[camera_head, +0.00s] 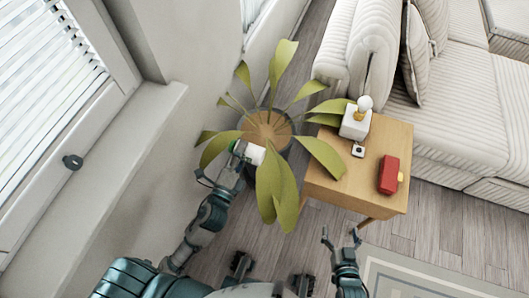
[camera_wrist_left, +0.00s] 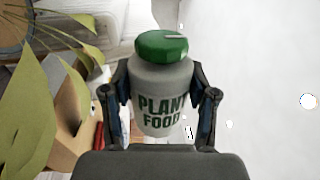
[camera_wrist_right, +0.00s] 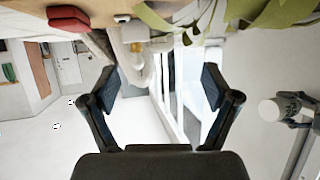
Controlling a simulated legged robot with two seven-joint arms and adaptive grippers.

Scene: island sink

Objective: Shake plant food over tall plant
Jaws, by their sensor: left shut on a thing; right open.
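The tall plant (camera_head: 273,180) stands in a dark round pot (camera_head: 286,143) with brown soil, its long green leaves spreading outward. My left gripper (camera_head: 236,163) is beside the pot's near left side, shut on the plant food bottle (camera_wrist_left: 158,95). The bottle is grey-white with a green cap and reads "PLANT FOOD"; in the head view its white body (camera_head: 252,153) shows partly among the leaves, tilted. In the left wrist view, leaves (camera_wrist_left: 40,120) are left of the bottle. My right gripper (camera_head: 342,243) is open and empty near the table's front; its fingers also show in the right wrist view (camera_wrist_right: 160,90).
A wooden side table (camera_head: 335,188) right of the plant holds a white lamp-like object (camera_head: 357,118), a small white item (camera_head: 358,151) and a red box (camera_head: 389,174). A striped sofa (camera_head: 450,110) is behind. The window wall and sill (camera_head: 110,165) bound the left.

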